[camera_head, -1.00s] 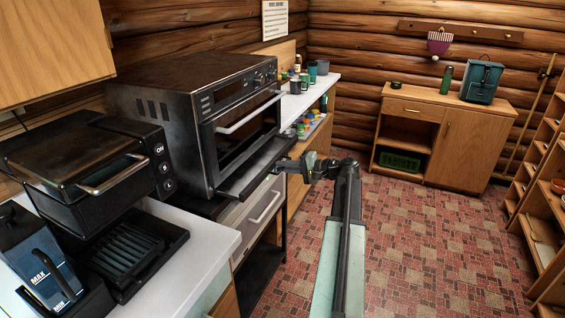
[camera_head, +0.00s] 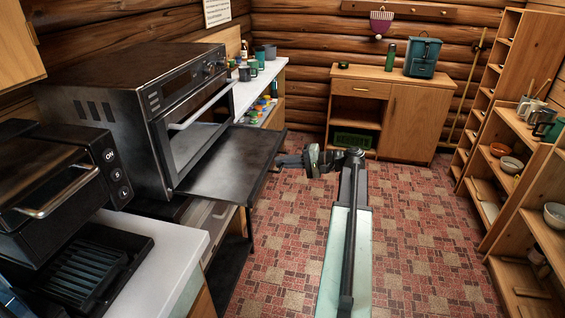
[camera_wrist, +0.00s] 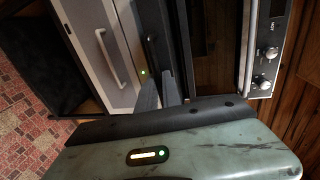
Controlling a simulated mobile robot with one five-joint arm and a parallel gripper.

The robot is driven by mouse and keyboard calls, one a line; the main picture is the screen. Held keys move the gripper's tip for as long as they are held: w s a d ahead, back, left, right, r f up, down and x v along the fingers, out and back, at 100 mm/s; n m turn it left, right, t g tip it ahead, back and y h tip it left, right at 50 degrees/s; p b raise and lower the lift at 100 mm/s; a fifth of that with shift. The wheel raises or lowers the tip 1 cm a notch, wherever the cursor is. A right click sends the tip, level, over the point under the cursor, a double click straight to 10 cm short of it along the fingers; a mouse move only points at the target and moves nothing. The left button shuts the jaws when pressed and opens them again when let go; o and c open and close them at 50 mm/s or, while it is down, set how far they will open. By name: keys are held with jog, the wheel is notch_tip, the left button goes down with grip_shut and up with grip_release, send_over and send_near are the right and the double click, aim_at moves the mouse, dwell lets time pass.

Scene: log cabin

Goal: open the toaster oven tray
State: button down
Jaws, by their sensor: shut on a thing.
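The toaster oven (camera_head: 130,110) is a large dark metal box on the counter at left in the head view, with a silver door handle (camera_head: 203,106). Its dark flat tray (camera_head: 232,163) sticks far out of the front, below the glass door. My gripper (camera_head: 284,160) is at the tray's outer edge, shut on it. In the wrist view my gripper fingers (camera_wrist: 158,92) reach to the dark tray edge (camera_wrist: 172,45), and the oven's knobs (camera_wrist: 264,68) show at right. The exact contact is small and dark.
A black grill appliance (camera_head: 55,185) stands on the white counter (camera_head: 165,262) at front left. Open shelves (camera_head: 520,150) with bowls line the right side. A wooden cabinet (camera_head: 410,115) stands at the back. The tiled floor (camera_head: 430,240) between is clear.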

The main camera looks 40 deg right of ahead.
jog(key=c, duration=1.9)
grip_release()
jog(key=shift+w, duration=0.1)
jog(key=shift+o, duration=0.4)
jog(key=shift+w+a, duration=0.1)
jog(key=shift+a, duration=0.05)
jog(key=p+v, duration=0.1)
jog(key=v, duration=0.6)
jog(key=shift+s+d, duration=0.25)
jog(key=shift+s, duration=0.05)
jog(key=shift+s, duration=0.1)
